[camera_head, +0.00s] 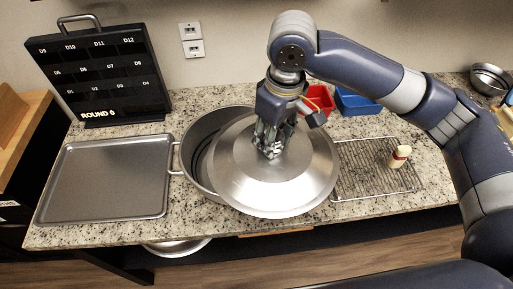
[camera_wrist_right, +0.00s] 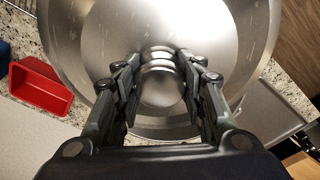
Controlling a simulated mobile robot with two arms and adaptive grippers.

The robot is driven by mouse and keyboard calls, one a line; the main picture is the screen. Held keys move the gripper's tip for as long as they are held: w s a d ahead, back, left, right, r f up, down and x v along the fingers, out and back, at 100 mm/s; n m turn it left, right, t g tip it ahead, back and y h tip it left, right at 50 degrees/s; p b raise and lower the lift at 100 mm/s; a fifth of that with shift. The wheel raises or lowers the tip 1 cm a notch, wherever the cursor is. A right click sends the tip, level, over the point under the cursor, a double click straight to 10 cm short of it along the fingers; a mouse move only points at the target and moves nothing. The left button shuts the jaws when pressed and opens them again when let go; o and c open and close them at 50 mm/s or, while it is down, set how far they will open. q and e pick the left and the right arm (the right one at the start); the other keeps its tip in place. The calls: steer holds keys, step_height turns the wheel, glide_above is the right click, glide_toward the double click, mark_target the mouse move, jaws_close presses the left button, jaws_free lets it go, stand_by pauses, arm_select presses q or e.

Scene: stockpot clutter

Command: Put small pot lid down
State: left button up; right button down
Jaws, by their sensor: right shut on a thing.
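A large silver pot lid (camera_head: 240,180) with a stepped dome is in the middle of the head view. My right gripper (camera_head: 270,148) comes down from above and is shut on the lid's knob. In the right wrist view the round knob (camera_wrist_right: 160,75) sits between the two fingers (camera_wrist_right: 158,90). The lid overlaps the right part of a wide grey pot (camera_head: 199,140) and is tilted. I cannot tell whether lid and pot touch. The pot's left rim and part of its inside show; the rest is hidden. My left gripper is not in view.
A flat grey baking tray (camera_head: 62,190) lies left of the pot. A wire rack (camera_head: 350,160) with a small cream-and-red bottle (camera_head: 399,157) is at the right. Red (camera_head: 320,99) and blue (camera_head: 356,102) bins stand behind. A black board (camera_head: 105,80) stands back left.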

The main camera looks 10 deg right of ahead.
steer(key=s+a+n+g+b, duration=0.1)
steer(key=s+a+n, duration=0.2)
steer(key=a+n, duration=0.4)
steer(key=s+a+n+b, duration=0.1)
steer(key=s+a+n, duration=0.3)
steer(key=a, duration=0.5)
steer(key=n+p, duration=0.1)
steer(key=p, duration=0.4)
glide_toward(235, 129)
steer(key=shift+y, duration=0.4)
steer(key=f, duration=0.5)
steer(key=shift+a, duration=0.3)
steer(key=shift+f, duration=0.2)
step_height(235, 129, down, 3)
steer(key=shift+d+r+p, duration=0.1)
steer(key=shift+p, duration=0.45)
steer(key=shift+f, duration=0.3)
